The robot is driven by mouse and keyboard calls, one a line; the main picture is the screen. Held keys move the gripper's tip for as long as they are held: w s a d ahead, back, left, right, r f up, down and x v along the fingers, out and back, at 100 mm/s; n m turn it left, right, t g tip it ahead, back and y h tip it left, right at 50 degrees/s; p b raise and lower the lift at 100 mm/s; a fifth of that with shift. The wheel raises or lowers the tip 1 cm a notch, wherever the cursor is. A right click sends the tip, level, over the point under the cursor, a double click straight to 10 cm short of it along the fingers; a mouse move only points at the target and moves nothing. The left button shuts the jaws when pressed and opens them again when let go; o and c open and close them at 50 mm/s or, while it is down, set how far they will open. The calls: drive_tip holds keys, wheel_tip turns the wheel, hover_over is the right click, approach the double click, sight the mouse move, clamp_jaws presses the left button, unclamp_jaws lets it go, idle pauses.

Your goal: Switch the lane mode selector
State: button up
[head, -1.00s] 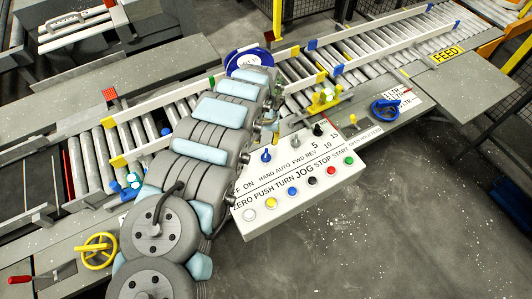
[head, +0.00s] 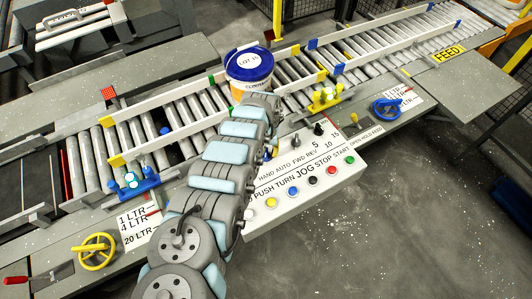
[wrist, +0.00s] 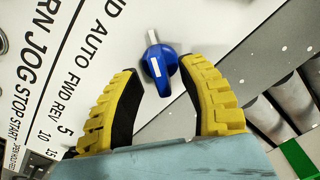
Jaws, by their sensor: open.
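A blue selector knob (wrist: 160,65) with a white pointer mark stands on the white control panel (wrist: 50,40), beside the HAND AUTO lettering. My gripper (wrist: 158,72) is open in the wrist view, its two yellow and black fingers on either side of the knob. I cannot tell whether either finger touches it. The pointer mark lies towards the bottom of the wrist view.
A pail (head: 249,66) with a blue lid stands on the roller conveyor behind my arm. A black knob (head: 319,130) and several coloured push buttons, including a red one (head: 331,170), share the panel. A blue handwheel (head: 386,109) is to its right, a yellow one (head: 94,252) at lower left.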

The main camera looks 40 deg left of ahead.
drive_tip(key=shift+f, duration=0.45)
clamp_jaws()
